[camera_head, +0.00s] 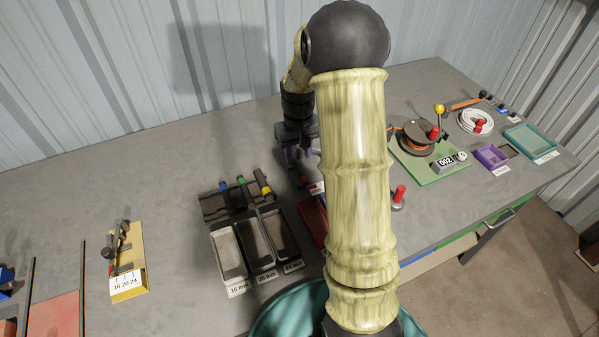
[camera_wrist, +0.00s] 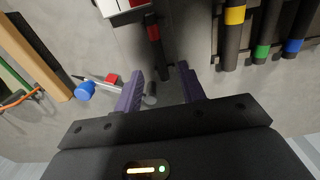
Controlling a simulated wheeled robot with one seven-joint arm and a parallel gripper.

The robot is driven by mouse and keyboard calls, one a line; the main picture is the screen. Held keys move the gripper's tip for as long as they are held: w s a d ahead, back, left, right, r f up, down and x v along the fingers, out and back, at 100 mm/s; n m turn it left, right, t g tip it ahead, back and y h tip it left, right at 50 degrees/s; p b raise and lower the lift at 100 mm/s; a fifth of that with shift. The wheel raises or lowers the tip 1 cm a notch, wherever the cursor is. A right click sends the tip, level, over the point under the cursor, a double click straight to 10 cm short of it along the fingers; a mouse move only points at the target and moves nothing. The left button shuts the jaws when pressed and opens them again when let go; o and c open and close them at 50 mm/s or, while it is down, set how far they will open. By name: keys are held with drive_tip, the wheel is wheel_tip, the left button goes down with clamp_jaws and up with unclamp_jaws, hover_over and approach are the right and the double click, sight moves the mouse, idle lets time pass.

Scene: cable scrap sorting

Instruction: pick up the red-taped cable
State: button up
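The red-taped cable (camera_wrist: 153,32) is a short black piece with a red band, lying on the grey table at the top middle of the wrist view. My gripper (camera_wrist: 160,68) has two purple fingers, spread apart, with the cable's lower end in the gap between them. I see clear space on both sides of the cable, and cannot tell the fingertips' height above the table. In the head view my gripper (camera_head: 300,158) is partly behind my arm, and the cable is hard to make out there.
A dark rack (camera_wrist: 218,45) holds yellow-, green- and blue-taped cables to the right. Labelled bins (camera_head: 229,254) stand before it, beside a red tray (camera_head: 311,218). A blue knob (camera_wrist: 85,91) and small red block (camera_wrist: 111,77) lie left of the fingers. The green board (camera_head: 408,163) is farther right.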

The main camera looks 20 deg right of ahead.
sight(298, 169)
drive_tip(key=shift+f, duration=0.1)
wheel_tip(298, 169, down, 5)
drive_tip(key=shift+f+p, duration=0.1)
drive_tip(key=shift+p, duration=0.2)
idle(0.6)
clamp_jaws()
